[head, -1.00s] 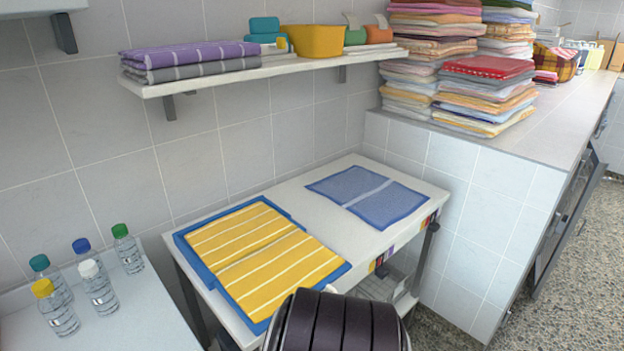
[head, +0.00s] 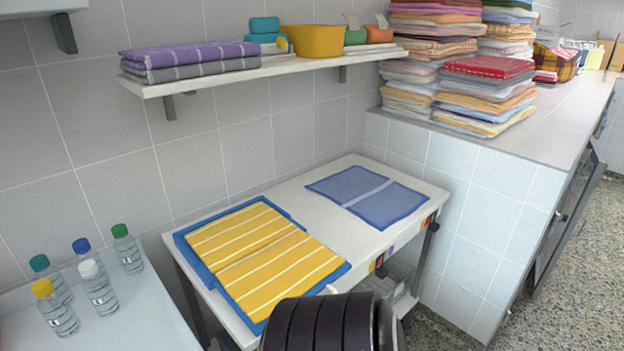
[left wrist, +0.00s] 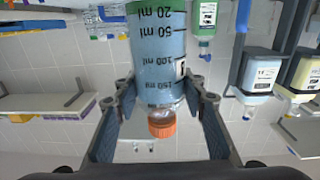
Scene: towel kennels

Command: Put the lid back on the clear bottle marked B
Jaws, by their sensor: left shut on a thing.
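In the left wrist view my left gripper (left wrist: 160,95) has a finger on each side of a bottle with blue contents (left wrist: 160,50) and is shut on it. The bottle has dark ml marks and a small label at its right edge, too turned to read. An orange lid (left wrist: 162,129) shows at the bottle's narrow end, towards the bottom of the picture. I cannot tell whether it is fully seated. No letter B is legible. The head view shows neither this bottle nor either gripper; only a dark part of my arm shows at its bottom edge.
In the left wrist view a green bottle (left wrist: 205,17) and a pale dispenser (left wrist: 260,75) show at right. In the head view several small clear bottles, one white-capped (head: 98,287), stand at left. A table (head: 315,208) holds yellow and blue towels; a shelf (head: 300,66) is above.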

